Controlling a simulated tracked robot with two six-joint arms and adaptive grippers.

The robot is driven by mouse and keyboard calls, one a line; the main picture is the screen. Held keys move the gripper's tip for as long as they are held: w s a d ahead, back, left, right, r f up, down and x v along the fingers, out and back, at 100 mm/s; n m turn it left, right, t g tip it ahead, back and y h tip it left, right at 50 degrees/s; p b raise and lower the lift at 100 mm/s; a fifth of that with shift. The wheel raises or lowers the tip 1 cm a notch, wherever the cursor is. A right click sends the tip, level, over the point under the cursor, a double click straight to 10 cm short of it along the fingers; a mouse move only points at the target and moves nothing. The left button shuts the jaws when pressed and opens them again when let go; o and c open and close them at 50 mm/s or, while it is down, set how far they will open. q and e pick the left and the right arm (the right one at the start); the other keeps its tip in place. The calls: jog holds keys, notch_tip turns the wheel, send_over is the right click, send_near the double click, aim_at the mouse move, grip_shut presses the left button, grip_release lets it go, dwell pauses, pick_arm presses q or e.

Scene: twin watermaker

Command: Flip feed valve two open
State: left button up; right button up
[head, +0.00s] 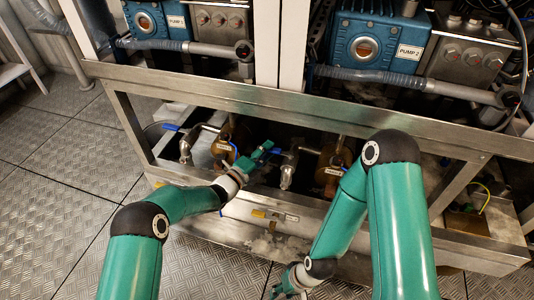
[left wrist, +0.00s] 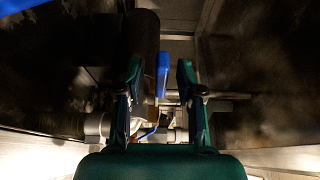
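The second feed valve (head: 287,168), a silvery valve body below the pump 2 side, stands in the open bay of the steel frame.
Another valve (head: 185,148) with a blue lever (head: 172,127) is to the left. Brass-coloured round parts (head: 334,168) stand beside each valve. A steel beam (head: 300,112) crosses above the bay, and a lower ledge (head: 265,214) runs in front. The left floor is clear.

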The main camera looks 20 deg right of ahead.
pick_arm(q)
jog(key=shift+w+d, duration=0.1)
jog(key=shift+d, duration=0.1)
grip_shut()
